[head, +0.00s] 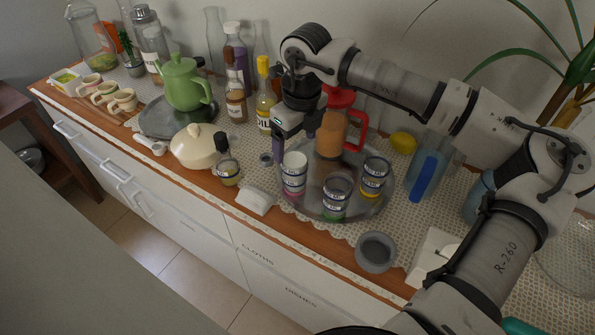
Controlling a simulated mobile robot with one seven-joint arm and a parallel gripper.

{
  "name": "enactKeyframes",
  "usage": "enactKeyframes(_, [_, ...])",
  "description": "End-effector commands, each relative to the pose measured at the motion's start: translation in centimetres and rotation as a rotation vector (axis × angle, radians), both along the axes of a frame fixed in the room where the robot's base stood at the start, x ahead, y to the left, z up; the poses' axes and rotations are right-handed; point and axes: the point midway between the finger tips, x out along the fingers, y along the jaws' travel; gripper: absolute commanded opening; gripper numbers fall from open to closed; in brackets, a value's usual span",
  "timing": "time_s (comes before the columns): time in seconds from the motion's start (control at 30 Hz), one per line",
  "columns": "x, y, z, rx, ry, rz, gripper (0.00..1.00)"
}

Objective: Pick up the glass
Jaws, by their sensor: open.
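I cannot tell for sure which thing is the glass. A clear glass vessel (428,167) with a blue item in or behind it stands at the right, partly behind my arm. Small labelled jars stand on the round tray (312,207): a white-topped one (294,172), a dark-rimmed one at the front (336,197) and one at the right (375,177). My gripper (293,146) points down at the tray's back left, close behind the white-topped jar. It is open, and nothing shows between its fingers; whether it touches the jar is unclear.
A red-handled pitcher (332,135) stands right of my gripper. Bottles (265,110), a green teapot (183,83) and a cream pot (194,147) stand to the left. A grey bowl (376,252) sits by the front edge. A lemon (403,143) lies behind the tray.

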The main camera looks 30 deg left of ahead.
Motion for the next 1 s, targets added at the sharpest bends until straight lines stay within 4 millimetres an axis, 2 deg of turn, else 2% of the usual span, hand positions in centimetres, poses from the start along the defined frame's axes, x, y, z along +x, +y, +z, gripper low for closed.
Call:
enactKeyframes(0.2, [0.1, 0.4, -3.6, 0.001, 0.003, 0.000, 0.81])
enactKeyframes(0.47, [0.2, 0.6, -5.4, 0.001, 0.005, 0.001, 0.81])
enactKeyframes(0.7, [0.5, 0.9, -8.9, 0.002, 0.004, 0.001, 0.81])
enactKeyframes(0.83, [0.6, 1.0, -9.7, 0.001, 0.002, 0.001, 0.81])
enactKeyframes(1.0, [0.6, 0.9, -9.8, 0.001, 0.001, 0.001, 0.81])
